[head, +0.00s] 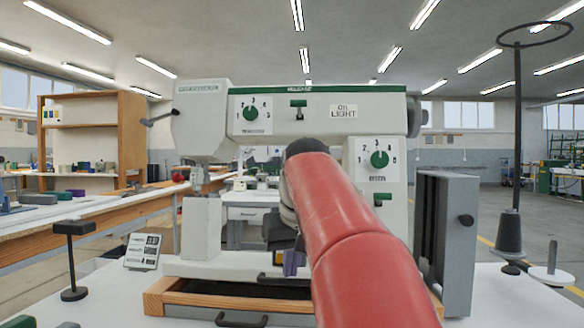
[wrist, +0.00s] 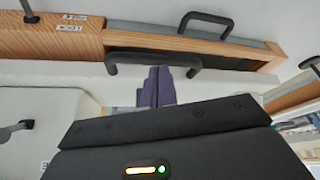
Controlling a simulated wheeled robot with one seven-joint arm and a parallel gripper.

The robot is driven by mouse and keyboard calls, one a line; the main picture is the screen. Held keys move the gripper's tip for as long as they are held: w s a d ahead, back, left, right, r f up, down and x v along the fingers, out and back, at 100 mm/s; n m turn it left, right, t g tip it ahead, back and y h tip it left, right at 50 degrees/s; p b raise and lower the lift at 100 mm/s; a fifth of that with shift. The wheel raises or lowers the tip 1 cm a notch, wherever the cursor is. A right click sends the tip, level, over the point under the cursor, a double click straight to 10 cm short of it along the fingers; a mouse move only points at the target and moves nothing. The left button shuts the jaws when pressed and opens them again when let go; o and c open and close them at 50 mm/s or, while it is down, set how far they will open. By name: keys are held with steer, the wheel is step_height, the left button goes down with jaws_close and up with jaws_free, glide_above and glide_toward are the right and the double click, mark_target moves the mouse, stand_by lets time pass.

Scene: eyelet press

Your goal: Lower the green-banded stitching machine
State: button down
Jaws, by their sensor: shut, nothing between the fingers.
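The white stitching machine with a green band (head: 300,89) stands upright in the middle of the head view. Its bed (head: 205,268) sits above a wood-framed base (head: 170,298), with a dark gap between them. A black bar handle (head: 270,277) shows at the bed's front, partly hidden by my arm. My gripper (head: 292,263) has purple fingers, closed together and empty, close to this handle. In the wrist view, the fingertips (wrist: 157,72) overlap a black bar handle (wrist: 150,58); I cannot tell whether they touch it.
A second black handle (head: 240,319) is on the base's front. A grey box with a knob (head: 445,240) stands at the right, beside a thread stand (head: 509,230). A small sign (head: 142,251) and a black T-shaped post (head: 73,260) stand at the left.

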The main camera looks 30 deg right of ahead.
mark_target(291, 281)
steer(key=shift+f+b, duration=1.3)
steer(key=shift+f, duration=0.6)
steer(key=shift+r, duration=0.1)
step_height(291, 281, up, 6)
steer(key=p, duration=0.6)
steer(key=shift+p, duration=0.35)
steer(key=p+v, duration=0.1)
steer(key=v, duration=0.6)
steer(key=shift+s+r, duration=0.2)
steer(key=shift+r, duration=0.2)
